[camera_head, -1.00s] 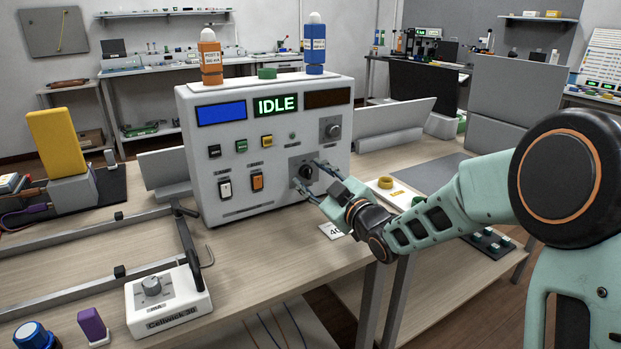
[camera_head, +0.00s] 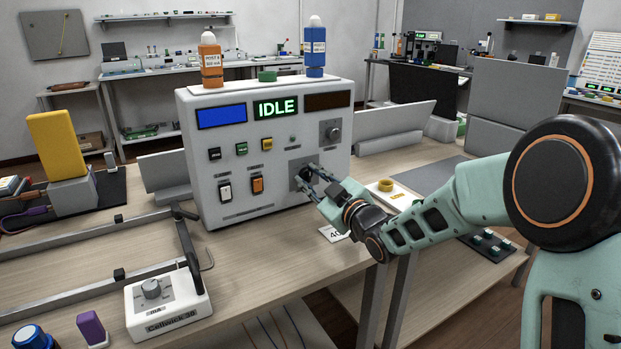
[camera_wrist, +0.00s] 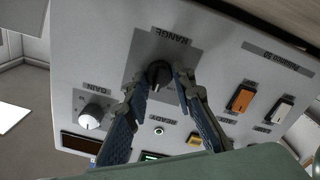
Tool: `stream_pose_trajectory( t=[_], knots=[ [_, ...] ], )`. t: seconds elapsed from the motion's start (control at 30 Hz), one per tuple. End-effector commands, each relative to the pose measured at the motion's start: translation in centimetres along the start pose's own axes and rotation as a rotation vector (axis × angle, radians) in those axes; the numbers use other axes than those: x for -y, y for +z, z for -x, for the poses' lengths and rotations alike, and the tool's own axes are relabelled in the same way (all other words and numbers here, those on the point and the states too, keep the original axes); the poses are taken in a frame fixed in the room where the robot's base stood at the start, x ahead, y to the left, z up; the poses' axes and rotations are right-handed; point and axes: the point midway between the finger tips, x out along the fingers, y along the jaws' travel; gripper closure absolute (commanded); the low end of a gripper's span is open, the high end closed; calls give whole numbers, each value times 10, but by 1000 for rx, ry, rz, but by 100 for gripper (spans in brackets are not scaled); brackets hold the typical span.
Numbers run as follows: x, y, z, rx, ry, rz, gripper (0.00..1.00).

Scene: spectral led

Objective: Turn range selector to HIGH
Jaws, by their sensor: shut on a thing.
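The range selector is a black knob (camera_wrist: 158,74) on a grey plate (camera_wrist: 165,50) marked RANGE in the wrist view, where the lettering appears upside down. It sits low on the right of the white instrument's front panel (camera_head: 225,165). My gripper (camera_wrist: 165,78) is shut on the knob, one finger on each side. In the head view my gripper (camera_head: 306,176) reaches the panel from the right, and its fingers partly hide the knob. The knob's pointer and the HIGH mark cannot be read. The green display (camera_head: 276,107) reads IDLE.
A grey gain knob (camera_head: 332,132) is above the selector. Orange (camera_head: 257,184) and white (camera_head: 225,189) rocker switches are to its left. Orange (camera_head: 211,65) and blue (camera_head: 315,50) bottles stand on top. A metal frame (camera_head: 185,245) and a small dial box (camera_head: 165,300) lie at front left.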

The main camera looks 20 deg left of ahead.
Motion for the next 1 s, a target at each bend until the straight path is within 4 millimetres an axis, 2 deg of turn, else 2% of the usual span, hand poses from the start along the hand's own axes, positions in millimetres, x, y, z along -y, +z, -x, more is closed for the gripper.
stream_pose_trajectory(
  t=[0.27, 1.0],
  knots=[
    [-1, 0, 0, 0, 0, -113, 100],
    [-3, 0, 0, 1, 0, -720, 100]
  ],
)
